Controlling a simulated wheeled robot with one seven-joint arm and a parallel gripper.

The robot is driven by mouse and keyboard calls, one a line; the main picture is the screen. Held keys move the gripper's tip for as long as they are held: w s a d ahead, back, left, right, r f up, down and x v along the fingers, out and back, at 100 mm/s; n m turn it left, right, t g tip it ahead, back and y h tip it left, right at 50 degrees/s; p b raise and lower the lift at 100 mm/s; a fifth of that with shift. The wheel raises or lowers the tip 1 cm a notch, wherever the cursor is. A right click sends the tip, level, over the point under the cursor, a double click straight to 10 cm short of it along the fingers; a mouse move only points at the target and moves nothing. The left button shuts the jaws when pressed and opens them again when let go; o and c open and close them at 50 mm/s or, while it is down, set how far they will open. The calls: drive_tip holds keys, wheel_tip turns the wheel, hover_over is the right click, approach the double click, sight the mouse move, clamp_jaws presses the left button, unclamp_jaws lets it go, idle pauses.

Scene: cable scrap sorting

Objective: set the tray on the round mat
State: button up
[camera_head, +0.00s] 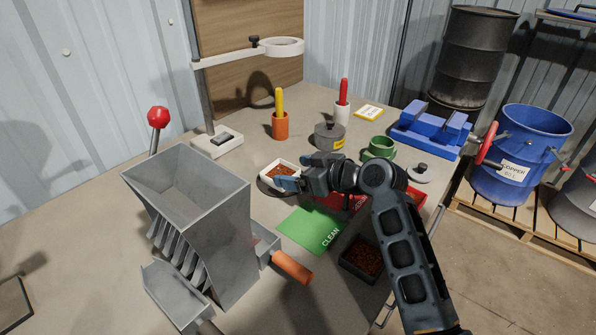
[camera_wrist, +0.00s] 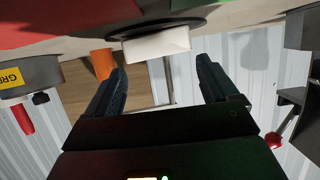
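The white tray (camera_head: 281,166) holds reddish-brown granules and stands upright on the workbench, at the far side of the green CLEAN sheet. In the wrist view the tray (camera_wrist: 157,43) rests against the dark round mat (camera_wrist: 140,29), which lies under it. In the head view only a thin dark edge of the mat shows around the tray. My gripper (camera_head: 287,184) is beside the tray on its near right side. In the wrist view my gripper (camera_wrist: 160,66) has its fingers spread, with the tray just beyond the tips and nothing between them. The gripper hides part of the tray in the head view.
A grey hopper machine (camera_head: 192,220) stands to the left, with an orange handle (camera_head: 292,267). The green sheet (camera_head: 302,230) is flat and bare. A dark tray of granules (camera_head: 361,257) lies near the front edge. A grey lidded pot (camera_head: 329,136) and green cup (camera_head: 379,148) stand behind.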

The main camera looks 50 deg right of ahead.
drive_tip(key=shift+o, duration=1)
drive_tip(key=shift+s+a+f, duration=0.1)
drive_tip(key=shift+s+f, duration=0.05)
drive_tip(key=shift+f, duration=0.7)
drive_tip(key=shift+r, duration=0.1)
drive_tip(key=shift+r+p, duration=0.3)
drive_tip(key=shift+p, duration=0.15)
drive_tip(key=v, duration=0.6)
drive_tip(key=r+b+v, duration=0.1)
drive_tip(key=v, duration=0.5)
